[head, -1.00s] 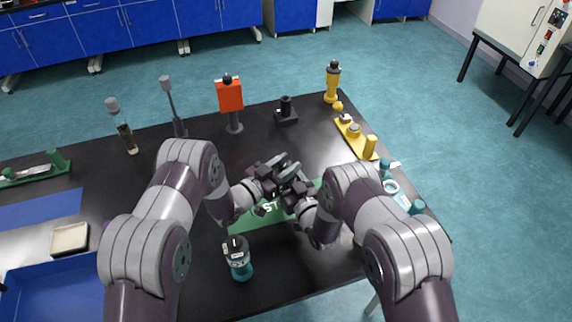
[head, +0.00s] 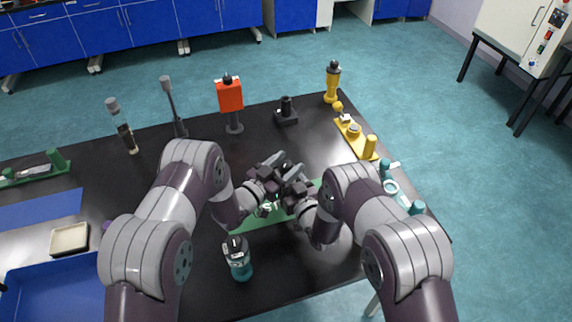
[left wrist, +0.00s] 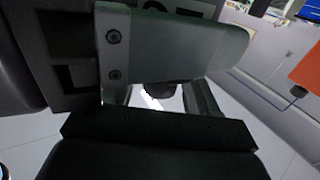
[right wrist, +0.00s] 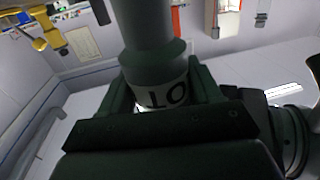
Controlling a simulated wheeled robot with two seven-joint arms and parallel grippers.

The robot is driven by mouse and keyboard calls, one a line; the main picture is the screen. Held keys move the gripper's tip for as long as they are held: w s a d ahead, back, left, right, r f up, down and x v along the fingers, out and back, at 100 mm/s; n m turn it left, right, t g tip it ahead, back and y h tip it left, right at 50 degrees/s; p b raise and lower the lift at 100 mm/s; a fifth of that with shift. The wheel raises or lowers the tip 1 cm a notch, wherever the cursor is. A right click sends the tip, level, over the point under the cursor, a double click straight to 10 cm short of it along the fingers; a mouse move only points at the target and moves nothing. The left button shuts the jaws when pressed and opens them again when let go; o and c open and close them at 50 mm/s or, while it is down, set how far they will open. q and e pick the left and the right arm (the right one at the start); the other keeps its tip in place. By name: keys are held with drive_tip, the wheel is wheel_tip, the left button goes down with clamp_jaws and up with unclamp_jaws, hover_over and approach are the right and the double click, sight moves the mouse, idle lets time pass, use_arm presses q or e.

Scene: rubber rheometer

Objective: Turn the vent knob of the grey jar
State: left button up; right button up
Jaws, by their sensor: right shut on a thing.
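The grey jar (right wrist: 150,45) shows in the right wrist view, with a white label reading "LO" (right wrist: 162,95). My right gripper (right wrist: 165,98) is shut on the jar, one finger on each side of the label. In the head view my right gripper (head: 294,190) is close against my left gripper (head: 274,172), and they hide most of the jar. In the left wrist view a dark round part (left wrist: 160,90), perhaps the vent knob, shows between the fingers of my left gripper (left wrist: 163,98). Light gaps show beside it, so these fingers look open. A grey plate crosses in front.
A green mat (head: 250,220) with white letters lies below the grippers. An orange-topped stand (head: 230,95), a black holder (head: 286,112) and a yellow fixture (head: 355,138) stand behind. A blue tray (head: 60,285) is at left.

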sight(282, 169)
use_arm(q)
drive_tip(key=v, duration=0.7)
drive_tip(key=shift+s+a, duration=0.2)
drive_tip(key=a, duration=0.1)
drive_tip(key=w+a, duration=0.1)
drive_tip(key=a, duration=0.1)
drive_tip(key=shift+w+a+f+n+t+y, duration=0.1)
drive_tip(key=shift+a+f+n+t+y, duration=0.1)
drive_tip(key=shift+n+t+y, duration=0.15)
drive_tip(key=w+a+m+g+h, duration=0.1)
drive_tip(key=a+m+g+h, duration=0.1)
drive_tip(key=a+m+h, duration=0.15)
drive_tip(key=w+d+g, duration=0.1)
drive_tip(key=d, duration=0.3)
drive_tip(key=w+d+m+g+h, duration=0.1)
drive_tip(key=d+g, duration=0.1)
drive_tip(key=d, duration=0.2)
drive_tip(key=w+d+g, duration=0.1)
drive_tip(key=d, duration=0.3)
drive_tip(key=shift+w+r+m+g+h, duration=0.2)
drive_tip(key=shift+r+m+g+h, duration=0.05)
drive_tip(key=shift+r+m+h, duration=0.05)
drive_tip(key=c, duration=1)
drive_tip(key=shift+o, duration=0.2)
drive_tip(key=n+t+y, duration=0.4)
drive_tip(key=t, duration=0.1)
drive_tip(key=shift+r+n+t, duration=0.1)
drive_tip(key=shift+n+t, duration=0.2)
drive_tip(key=shift+t, duration=0.1)
drive_tip(key=shift+a, duration=0.1)
